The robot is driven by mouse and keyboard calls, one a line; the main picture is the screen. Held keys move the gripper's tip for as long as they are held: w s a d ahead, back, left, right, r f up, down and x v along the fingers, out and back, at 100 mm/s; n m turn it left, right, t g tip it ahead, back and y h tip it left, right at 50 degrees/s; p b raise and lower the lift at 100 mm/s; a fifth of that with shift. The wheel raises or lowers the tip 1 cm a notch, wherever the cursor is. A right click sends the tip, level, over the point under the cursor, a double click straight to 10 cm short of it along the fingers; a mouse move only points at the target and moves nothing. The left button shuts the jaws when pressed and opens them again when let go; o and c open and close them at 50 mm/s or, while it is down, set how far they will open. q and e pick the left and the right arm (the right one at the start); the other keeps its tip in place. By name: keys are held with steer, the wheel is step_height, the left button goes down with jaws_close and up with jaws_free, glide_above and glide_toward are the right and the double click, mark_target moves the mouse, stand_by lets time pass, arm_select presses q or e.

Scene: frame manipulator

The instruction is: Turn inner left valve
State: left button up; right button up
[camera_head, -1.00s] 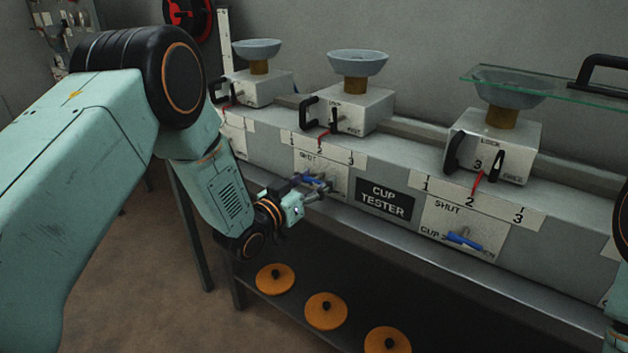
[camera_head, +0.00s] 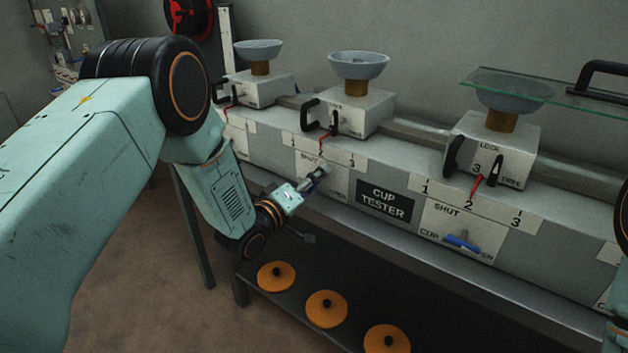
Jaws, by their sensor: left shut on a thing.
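My left gripper (camera_head: 316,178) is at the left white valve panel (camera_head: 337,187) marked SHUT on the bench front. It is shut on the inner left valve's handle, which its fingers hide almost wholly. The gripper is tilted up to the right. How far the handle is turned cannot be told. The right valve (camera_head: 462,242) has a blue handle, lies nearly level on its own panel, and nothing touches it. My right gripper is out of view.
A black CUP TESTER sign (camera_head: 387,201) sits between the panels. Above stand grey cup units (camera_head: 360,108) with black handles. A glass plate (camera_head: 550,92) lies over the right cup. Orange discs (camera_head: 326,308) lie on the low shelf.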

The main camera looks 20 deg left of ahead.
arm_select(q)
steer(key=n, duration=0.6)
steer(key=shift+n, duration=0.3)
stand_by(0.4)
steer(key=o, duration=1.1)
steer(key=shift+w, duration=0.1)
steer(key=shift+o, duration=0.2)
steer(key=shift+f, duration=0.1)
